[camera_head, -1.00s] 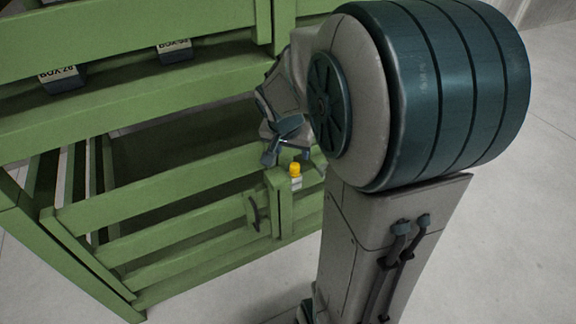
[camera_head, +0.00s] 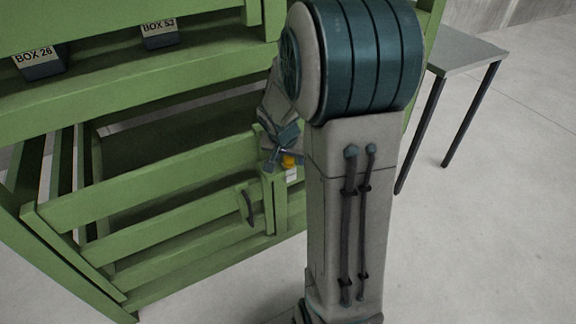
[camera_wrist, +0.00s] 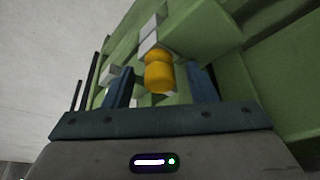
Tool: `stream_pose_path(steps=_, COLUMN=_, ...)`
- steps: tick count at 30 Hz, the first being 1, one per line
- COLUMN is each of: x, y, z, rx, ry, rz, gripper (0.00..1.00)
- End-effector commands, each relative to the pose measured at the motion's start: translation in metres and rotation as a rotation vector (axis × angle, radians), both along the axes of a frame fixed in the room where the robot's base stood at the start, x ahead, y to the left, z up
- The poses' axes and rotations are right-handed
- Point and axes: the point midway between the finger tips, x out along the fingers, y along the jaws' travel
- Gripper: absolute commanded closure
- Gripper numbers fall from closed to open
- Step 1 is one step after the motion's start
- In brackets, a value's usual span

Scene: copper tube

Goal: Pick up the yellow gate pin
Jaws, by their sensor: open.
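The yellow gate pin (camera_head: 289,161) stands at the top of the green gate's post, partly covered by my gripper in the head view. In the wrist view the yellow pin (camera_wrist: 158,72) shows between the two blue fingers, with a light grey piece next to it. My gripper (camera_head: 276,160) is open at the pin; its fingers also show in the wrist view (camera_wrist: 162,88), one on each side. I cannot tell whether a finger touches the pin. The green slatted gate (camera_head: 150,205) has a dark handle (camera_head: 250,207) left of the post.
Two dark boxes, BOX 26 (camera_head: 38,62) and BOX 53 (camera_head: 159,35), sit on the green rack's shelf (camera_head: 120,92). A grey table (camera_head: 466,55) with dark legs stands at the right. The floor at the right is clear.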

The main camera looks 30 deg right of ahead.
Motion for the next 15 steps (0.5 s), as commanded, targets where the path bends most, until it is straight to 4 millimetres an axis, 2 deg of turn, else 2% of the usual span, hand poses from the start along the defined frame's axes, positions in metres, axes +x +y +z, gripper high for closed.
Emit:
stream_pose_path(steps=3, x=0.0000, y=0.0000, z=0.0012, rx=0.000, ry=0.000, rz=0.000, gripper=0.48)
stream_pose_path(steps=8, x=-0.0002, y=0.0000, z=0.0011, rx=0.000, ry=0.000, rz=0.000, gripper=0.93)
stream_pose_path(steps=9, x=-0.0002, y=0.0000, z=0.0011, rx=0.000, ry=0.000, rz=0.000, gripper=0.98)
stream_pose_path(steps=15, x=-0.0002, y=0.0000, z=0.0014, rx=0.000, ry=0.000, rz=0.000, gripper=0.98)
